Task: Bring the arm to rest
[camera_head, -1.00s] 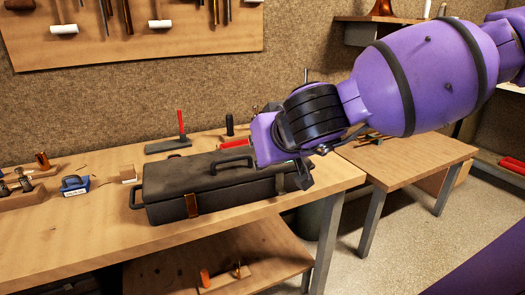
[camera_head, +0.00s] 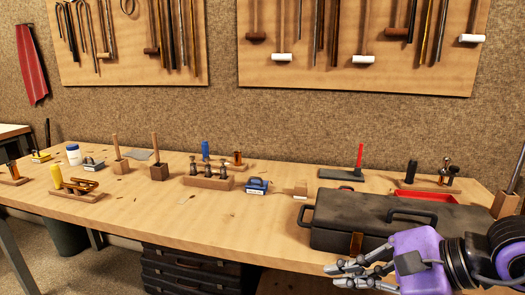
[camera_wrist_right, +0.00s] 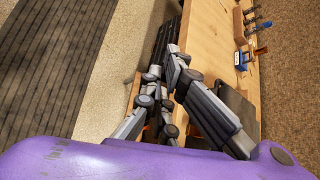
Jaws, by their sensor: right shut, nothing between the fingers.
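My right gripper (camera_head: 342,274) is at the lower right in the head view, its fingers pointing left. It is shut and empty, in front of the workbench's front edge and the black case (camera_head: 345,215). In the right wrist view its grey fingers (camera_wrist_right: 165,66) are close together with nothing held between them. My purple wrist hides part of the case's front. My left gripper is not in view.
The wooden workbench (camera_head: 240,231) bears a blue box (camera_head: 257,186), a red tray (camera_head: 427,195) and small tools on blocks. Tool boards (camera_head: 222,77) hang on the wall behind. Dark drawers (camera_head: 180,268) are below the bench. The right wrist view shows open floor (camera_wrist_right: 108,70).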

